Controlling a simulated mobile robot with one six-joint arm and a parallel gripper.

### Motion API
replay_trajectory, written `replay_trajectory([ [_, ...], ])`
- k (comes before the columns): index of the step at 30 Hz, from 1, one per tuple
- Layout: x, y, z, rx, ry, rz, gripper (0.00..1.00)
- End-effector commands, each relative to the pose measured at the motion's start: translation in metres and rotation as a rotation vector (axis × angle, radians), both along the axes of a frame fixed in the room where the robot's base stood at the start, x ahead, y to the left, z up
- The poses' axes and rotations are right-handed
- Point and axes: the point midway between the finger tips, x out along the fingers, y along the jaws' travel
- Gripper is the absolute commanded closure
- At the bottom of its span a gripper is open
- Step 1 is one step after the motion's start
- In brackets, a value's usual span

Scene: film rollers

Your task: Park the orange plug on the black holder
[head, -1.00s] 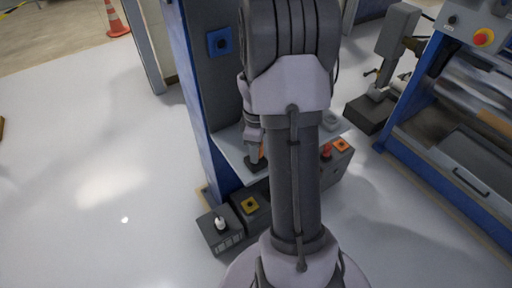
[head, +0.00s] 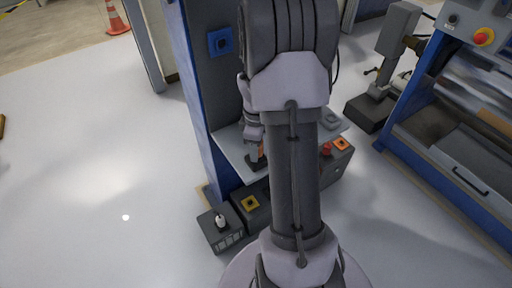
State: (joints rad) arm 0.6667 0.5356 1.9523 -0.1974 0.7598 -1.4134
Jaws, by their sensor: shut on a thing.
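My gripper (head: 256,152) points down over the grey shelf (head: 231,148) of the blue-and-grey stand, left of my arm. It is shut on the orange plug (head: 262,151), of which only a small orange sliver shows beside the fingers. A black block (head: 257,164), which looks like the black holder, lies on the shelf right under the gripper. Whether the plug touches or sits in it cannot be told at this size. My arm covers the right side of this spot.
Below the shelf stand dark boxes with a yellow socket (head: 250,203), a white-tipped piece (head: 220,222), an orange socket (head: 341,143) and a red knob (head: 326,149). A blue socket (head: 220,41) is on the upright panel. A roller machine (head: 450,130) stands right. Floor at left is clear.

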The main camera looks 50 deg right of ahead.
Motion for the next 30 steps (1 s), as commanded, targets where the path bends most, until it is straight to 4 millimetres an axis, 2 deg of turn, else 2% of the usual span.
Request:
replay_trajectory([
  [11,0.0,0.0,0.0,-0.001,-0.001,0.0,1.0],
  [30,0.0,0.0,-0.013,0.001,0.001,0.0,1.0],
])
